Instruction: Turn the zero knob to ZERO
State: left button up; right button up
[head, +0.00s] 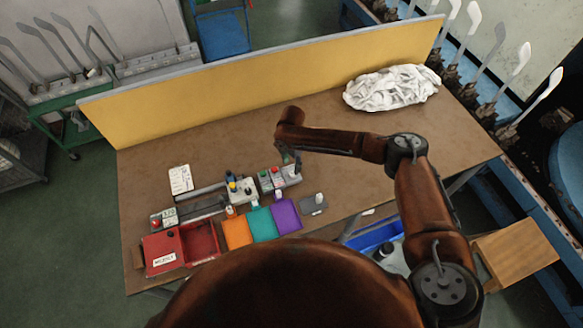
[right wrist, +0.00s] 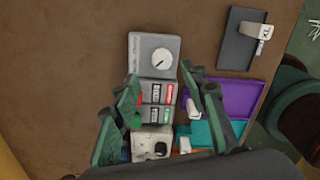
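A grey box (right wrist: 155,52) with a round white dial (right wrist: 163,57) bearing a dark pointer line lies at the fingertips in the right wrist view. Beside it is a unit with red and green labels (right wrist: 158,92), then a pale box with a black knob (right wrist: 160,149). I cannot read which one is marked ZERO. In the head view this row of boxes (head: 278,178) stands on the table. My right gripper (right wrist: 160,72) is open, its fingers on either side of the row, with nothing between them clearly gripped; it also shows in the head view (head: 287,157). My left gripper is not in view.
Orange (head: 236,233), teal (head: 262,224) and purple (head: 286,216) trays lie in front of the boxes. A red bin (head: 200,240) stands to the left. A white cloth heap (head: 392,88) lies at the back right. The table (head: 220,140) behind the boxes is clear.

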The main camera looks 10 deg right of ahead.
aim_at(293, 175)
jog(key=f, duration=0.6)
jog(key=shift+d+f, duration=0.2)
jog(key=shift+d, duration=0.1)
jog(key=shift+c, duration=0.5)
grip_shut()
